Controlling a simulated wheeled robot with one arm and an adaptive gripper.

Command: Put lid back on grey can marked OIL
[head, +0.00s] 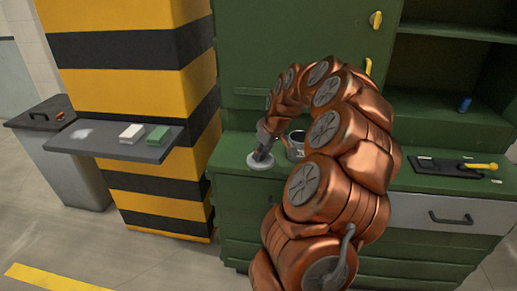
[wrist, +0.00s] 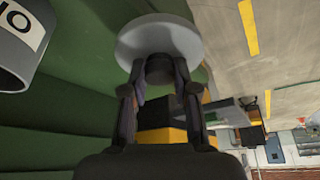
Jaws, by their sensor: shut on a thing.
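The grey can (head: 296,145) stands on the green bench top, partly behind my arm in the head view. In the wrist view the can (wrist: 22,40) shows at the upper left with part of a white label with black letters. My gripper (head: 263,151) is shut on the knob of the round grey lid (head: 260,161). In the wrist view the two fingers of my gripper (wrist: 160,78) close on the dark knob, with the pale lid disc (wrist: 158,36) beyond it. The lid is beside the can, to its left in the head view, apart from it. The can's mouth is mostly hidden.
A grey shelf (head: 105,146) with a white block (head: 132,133) and a green block (head: 158,135) juts from the striped pillar (head: 135,85) at left. A black tray (head: 447,169) with a yellow-handled tool (head: 480,166) lies on the bench at right.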

